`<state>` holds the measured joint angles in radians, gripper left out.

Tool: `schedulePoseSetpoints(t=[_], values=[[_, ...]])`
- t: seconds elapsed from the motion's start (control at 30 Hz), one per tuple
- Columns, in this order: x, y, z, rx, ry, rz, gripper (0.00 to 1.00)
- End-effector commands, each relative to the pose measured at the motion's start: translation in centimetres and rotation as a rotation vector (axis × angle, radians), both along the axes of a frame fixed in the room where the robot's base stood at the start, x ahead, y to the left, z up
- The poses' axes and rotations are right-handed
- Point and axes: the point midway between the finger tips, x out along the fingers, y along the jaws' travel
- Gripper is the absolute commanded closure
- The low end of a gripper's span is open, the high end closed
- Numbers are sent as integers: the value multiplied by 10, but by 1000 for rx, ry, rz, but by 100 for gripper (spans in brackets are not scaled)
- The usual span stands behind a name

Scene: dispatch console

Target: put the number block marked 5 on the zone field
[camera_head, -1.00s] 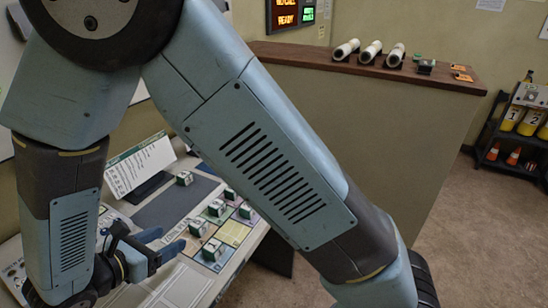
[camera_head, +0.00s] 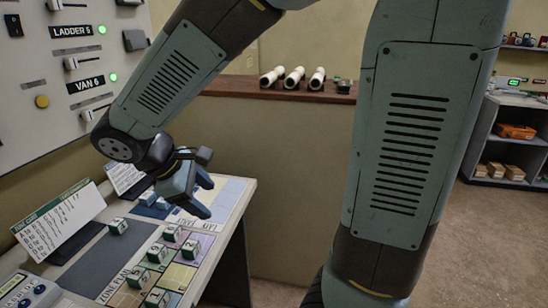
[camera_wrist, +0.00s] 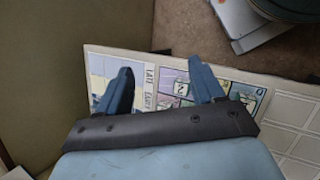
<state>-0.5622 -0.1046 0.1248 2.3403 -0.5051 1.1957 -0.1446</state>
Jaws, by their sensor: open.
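Several small white-and-green number blocks stand on the console in the head view. One block (camera_head: 138,277) lies on the coloured grid (camera_head: 178,276) beside the lettering "ZONE PLAN"; others stand nearby (camera_head: 157,253). A lone block (camera_head: 118,226) sits on the dark grey mat (camera_head: 92,262). Their digits are too small to read surely, so I cannot tell which is 5. The zone field is not clearly identifiable. My gripper (camera_head: 206,195) is open and empty above the far end of the console. In the wrist view its fingers (camera_wrist: 161,68) are apart above a panel lettered "LATE" and "EARLY".
Tilted cards (camera_head: 60,216) stand along the console's left side. A keypad unit (camera_head: 28,290) is at the near left. A switch panel (camera_head: 70,70) rises on the left wall. A counter with white rolls (camera_head: 295,78) stands behind. Floor is open at the right.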

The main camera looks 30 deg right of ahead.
Motion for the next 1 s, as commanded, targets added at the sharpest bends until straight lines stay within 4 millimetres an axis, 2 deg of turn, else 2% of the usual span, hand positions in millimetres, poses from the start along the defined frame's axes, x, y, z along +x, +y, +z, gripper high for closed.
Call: schedulePoseSetpoints(t=[0.03,0.2,0.5,0.7,1.0], values=[[-3,-14,8,50,-28,-64,33],[-16,-49,28,219,-125,-272,33],[-45,-98,61,512,-339,-620,33],[-64,-120,81,684,-492,-807,33],[-75,-133,92,790,-595,-914,33]])
